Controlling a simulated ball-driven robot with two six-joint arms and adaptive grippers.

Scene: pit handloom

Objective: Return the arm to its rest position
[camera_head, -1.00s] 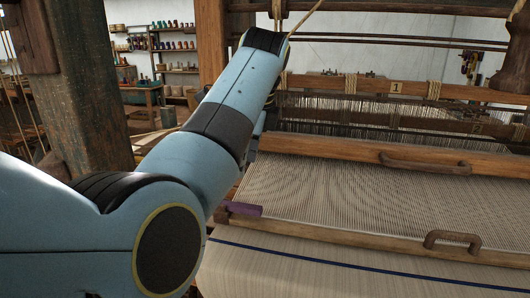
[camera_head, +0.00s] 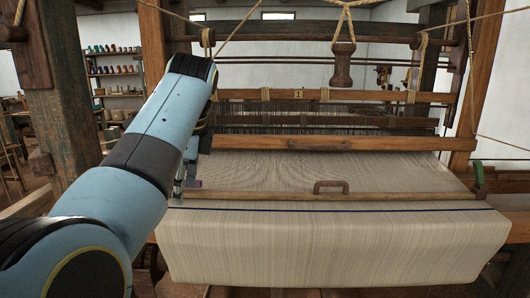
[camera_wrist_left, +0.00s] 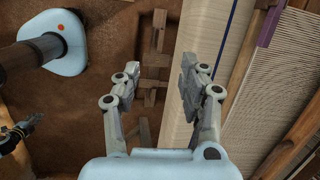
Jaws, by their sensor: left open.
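My left arm comes in from the left in the head view and reaches up across the left side of the loom, then bends down. Its gripper (camera_head: 188,178) is mostly hidden behind the arm, near the left end of the wooden bar across the warp. In the left wrist view the gripper (camera_wrist_left: 158,70) is open, with its two grey fingers apart and nothing between them. It hangs above the brown floor beside the edge of the pale cloth (camera_wrist_left: 209,60).
The loom's cloth roll (camera_head: 330,245) fills the front. A wooden batten (camera_head: 255,143) and a bar with a handle (camera_head: 330,187) cross the warp. A thick post (camera_head: 62,105) stands close left of my arm. A purple piece (camera_wrist_left: 268,25) is near the gripper.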

